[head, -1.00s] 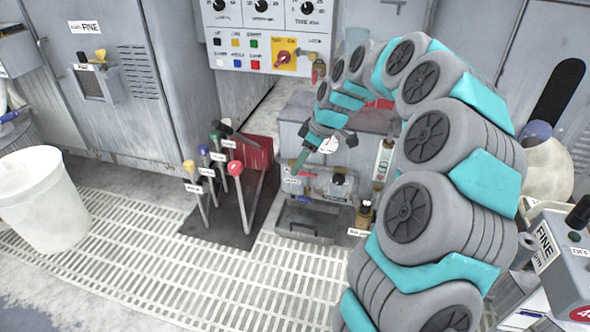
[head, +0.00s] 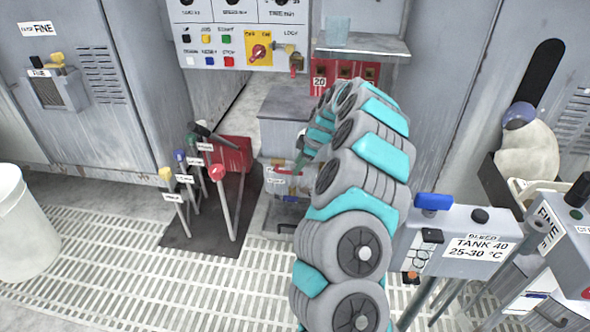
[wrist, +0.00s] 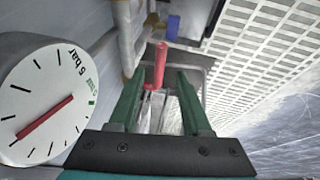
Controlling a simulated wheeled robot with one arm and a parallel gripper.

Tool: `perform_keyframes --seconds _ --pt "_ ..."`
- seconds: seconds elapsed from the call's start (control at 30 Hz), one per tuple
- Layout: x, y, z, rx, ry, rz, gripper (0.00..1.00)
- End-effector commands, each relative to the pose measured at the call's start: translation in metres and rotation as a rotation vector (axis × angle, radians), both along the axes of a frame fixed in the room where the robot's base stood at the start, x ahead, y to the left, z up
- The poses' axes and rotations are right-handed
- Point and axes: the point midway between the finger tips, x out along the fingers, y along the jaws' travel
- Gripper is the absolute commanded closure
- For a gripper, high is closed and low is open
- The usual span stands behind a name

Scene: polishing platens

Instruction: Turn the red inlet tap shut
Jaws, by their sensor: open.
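In the wrist view the red inlet tap (wrist: 160,62) shows as a red handle on the pipework. My gripper (wrist: 158,82) is open, with a green finger on either side of the handle's near end. I cannot tell whether either finger touches it. A blue tap handle (wrist: 173,27) sits farther along the pipe. In the head view my arm hides most of the tap unit. Only a green part of my gripper (head: 301,162) shows there, near a small red piece and a white label.
Levers with coloured knobs (head: 217,172) stand left of the unit. A TANK 40 box (head: 462,240) is right of my arm. Grating floor (head: 110,235) is open at the left front.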

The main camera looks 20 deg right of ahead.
Motion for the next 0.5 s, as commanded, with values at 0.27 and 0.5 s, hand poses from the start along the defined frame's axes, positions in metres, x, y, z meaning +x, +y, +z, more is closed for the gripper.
perform_keyframes --seconds 0.27,0.5 --pt "0.011 0.006 -0.027 -0.001 -0.002 -0.001 0.52" --pt "0.011 0.006 -0.027 0.000 -0.002 -0.001 0.54"
